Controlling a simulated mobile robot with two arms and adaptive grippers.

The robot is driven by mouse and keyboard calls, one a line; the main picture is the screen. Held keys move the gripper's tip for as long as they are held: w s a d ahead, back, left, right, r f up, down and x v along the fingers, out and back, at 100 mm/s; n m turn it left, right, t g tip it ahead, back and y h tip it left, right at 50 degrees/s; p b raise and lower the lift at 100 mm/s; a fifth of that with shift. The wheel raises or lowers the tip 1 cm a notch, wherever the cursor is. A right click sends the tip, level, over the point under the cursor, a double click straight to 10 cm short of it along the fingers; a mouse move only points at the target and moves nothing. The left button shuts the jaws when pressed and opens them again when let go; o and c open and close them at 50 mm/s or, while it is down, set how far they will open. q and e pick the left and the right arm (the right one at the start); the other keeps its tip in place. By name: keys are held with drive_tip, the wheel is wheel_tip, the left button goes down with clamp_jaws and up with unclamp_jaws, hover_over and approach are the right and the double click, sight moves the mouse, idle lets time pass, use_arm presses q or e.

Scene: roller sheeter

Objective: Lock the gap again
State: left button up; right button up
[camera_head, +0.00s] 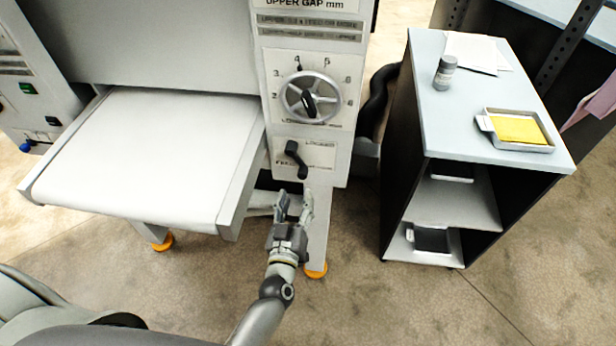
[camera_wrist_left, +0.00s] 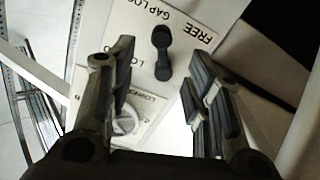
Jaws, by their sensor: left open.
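The gap lock lever (camera_head: 296,158), a black handle, sits on a white label plate on the machine's front panel, below the upper gap dial (camera_head: 309,98). In the head view the lever slants from upper left to lower right. In the left wrist view the lever (camera_wrist_left: 162,52) shows between and beyond my fingers, next to the words "FREE" and "GAP LOCK". My left gripper (camera_head: 295,205) is open and empty, just below the lever and apart from it; it also shows in the left wrist view (camera_wrist_left: 160,95). My right gripper is not seen.
The roller sheeter's white belt table (camera_head: 150,150) extends to the left of the panel. A cart (camera_head: 475,100) stands at right with a yellow sheet in a tray (camera_head: 518,130) and a grey jar (camera_head: 445,72). Floor between them is clear.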

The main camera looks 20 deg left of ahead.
sight(302, 177)
use_arm(q)
drive_tip(key=w, duration=0.2)
drive_tip(key=w+b, duration=0.1)
drive_tip(key=shift+w+a+f, duration=0.25)
drive_tip(key=shift+w+a, duration=0.05)
drive_tip(key=shift+a, duration=0.1)
drive_tip(key=w+b, duration=0.1)
drive_tip(key=w, duration=0.4)
drive_tip(key=shift+w+a+b, duration=0.15)
drive_tip(key=shift+b, duration=0.2)
drive_tip(key=shift+w+a+r, duration=0.1)
drive_tip(key=shift+w, duration=0.45)
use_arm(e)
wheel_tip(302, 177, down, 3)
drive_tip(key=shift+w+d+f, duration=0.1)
use_arm(q)
drive_tip(key=c, duration=0.9)
clamp_jaws()
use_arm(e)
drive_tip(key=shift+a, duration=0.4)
